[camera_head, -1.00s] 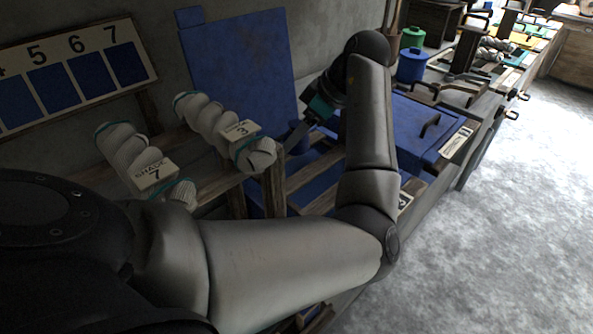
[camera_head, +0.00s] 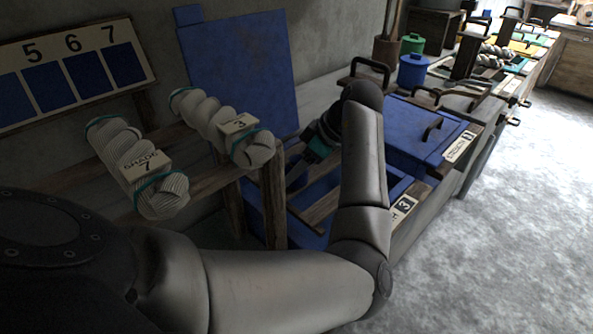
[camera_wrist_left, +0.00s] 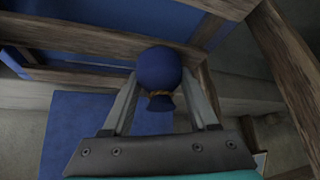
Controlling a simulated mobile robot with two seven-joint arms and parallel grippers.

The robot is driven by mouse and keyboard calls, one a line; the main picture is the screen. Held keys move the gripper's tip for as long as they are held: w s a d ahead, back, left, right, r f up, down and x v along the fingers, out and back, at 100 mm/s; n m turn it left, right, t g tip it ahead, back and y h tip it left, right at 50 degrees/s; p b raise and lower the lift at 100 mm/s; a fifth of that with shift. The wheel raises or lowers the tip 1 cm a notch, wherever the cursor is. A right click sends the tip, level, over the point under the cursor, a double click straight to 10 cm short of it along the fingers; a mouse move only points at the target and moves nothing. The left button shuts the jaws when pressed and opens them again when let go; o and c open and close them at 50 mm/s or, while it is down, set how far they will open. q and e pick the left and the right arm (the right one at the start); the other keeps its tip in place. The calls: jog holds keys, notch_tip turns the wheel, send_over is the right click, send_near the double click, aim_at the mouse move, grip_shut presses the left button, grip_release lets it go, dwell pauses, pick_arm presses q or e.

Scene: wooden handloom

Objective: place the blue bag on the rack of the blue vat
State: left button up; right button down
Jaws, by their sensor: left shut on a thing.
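The blue bag (camera_wrist_left: 160,68) is a small round dark-blue pouch with a tan tie at its neck. In the left wrist view it sits between the two fingers of my left gripper (camera_wrist_left: 162,100), which is shut on it. In the head view my left gripper (camera_head: 298,182) is low over the open blue vat, and I cannot clearly make out the bag there. The blue vat (camera_head: 258,212) has wooden rack bars (camera_head: 322,210) across its top. The rack's wooden bars (camera_wrist_left: 95,62) also show ahead of the bag in the left wrist view. My right gripper is out of view.
A closed blue lid (camera_head: 418,125) with a dark handle lies just beyond the open vat. A raised blue panel (camera_head: 240,75) stands behind the vat.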

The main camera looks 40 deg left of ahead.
pick_arm(q)
jog(key=shift+f, duration=0.15)
jog(key=o, duration=1.4)
jog(key=shift+w+d+r, duration=0.1)
jog(key=shift+d+r, duration=0.05)
jog(key=shift+r, duration=0.3)
jog(key=shift+p+v, duration=2.35)
jog(key=shift+v, duration=3.4)
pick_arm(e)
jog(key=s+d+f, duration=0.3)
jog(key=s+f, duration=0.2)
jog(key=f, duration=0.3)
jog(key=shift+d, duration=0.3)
